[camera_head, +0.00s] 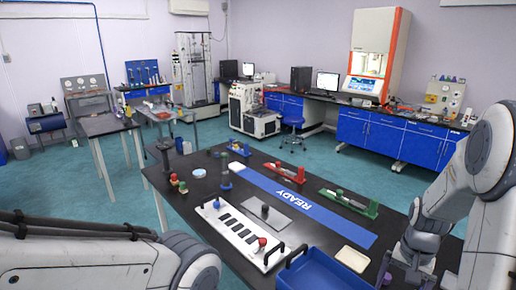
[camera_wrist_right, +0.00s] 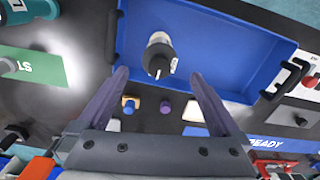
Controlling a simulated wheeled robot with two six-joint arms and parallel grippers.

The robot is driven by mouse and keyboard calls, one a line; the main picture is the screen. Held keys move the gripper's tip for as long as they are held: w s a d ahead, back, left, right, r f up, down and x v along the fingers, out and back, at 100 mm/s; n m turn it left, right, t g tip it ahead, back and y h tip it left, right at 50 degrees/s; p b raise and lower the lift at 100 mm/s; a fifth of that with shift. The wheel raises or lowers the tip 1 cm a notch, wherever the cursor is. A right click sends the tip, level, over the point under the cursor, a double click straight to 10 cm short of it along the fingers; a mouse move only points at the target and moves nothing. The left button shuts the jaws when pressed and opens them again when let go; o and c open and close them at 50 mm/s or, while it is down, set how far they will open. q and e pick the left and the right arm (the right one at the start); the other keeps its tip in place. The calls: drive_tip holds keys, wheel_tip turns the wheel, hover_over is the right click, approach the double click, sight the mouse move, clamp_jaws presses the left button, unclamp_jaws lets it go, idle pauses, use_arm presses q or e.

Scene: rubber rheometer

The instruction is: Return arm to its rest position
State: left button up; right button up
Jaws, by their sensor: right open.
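My right arm (camera_head: 472,180) reaches in from the right in the head view and bends down at the table's right end. My right gripper (camera_wrist_right: 158,74) is open in the right wrist view, with its two fingers apart and nothing between them. Beyond the fingertips, a white bottle-like piece with a dark end (camera_wrist_right: 158,55) is in the blue tray (camera_wrist_right: 215,50). The gripper is apart from it in the picture; the exact gap cannot be told. My left arm (camera_head: 90,262) crosses the lower left of the head view; its gripper is out of view.
The black table (camera_head: 175,195) holds a white panel (camera_head: 235,235), a blue READY strip (camera_head: 290,200), a red rack (camera_head: 284,172) and a green rack (camera_head: 347,202). The blue tray also shows at the front edge in the head view (camera_head: 315,272). A green mat (camera_wrist_right: 35,68) lies left in the wrist view.

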wheel_tip(320, 180, down, 12)
drive_tip(key=shift+f+p, duration=0.25)
drive_tip(key=shift+p, duration=0.6)
wheel_tip(320, 180, up, 3)
drive_tip(key=shift+r+b, duration=0.15)
drive_tip(key=shift+b, duration=0.2)
drive_tip(key=shift+d+r, duration=0.1)
drive_tip(key=shift+r, duration=0.55)
drive_tip(key=shift+w+d+r, duration=0.1)
drive_tip(key=shift+d+r, duration=0.15)
drive_tip(key=shift+d, duration=0.15)
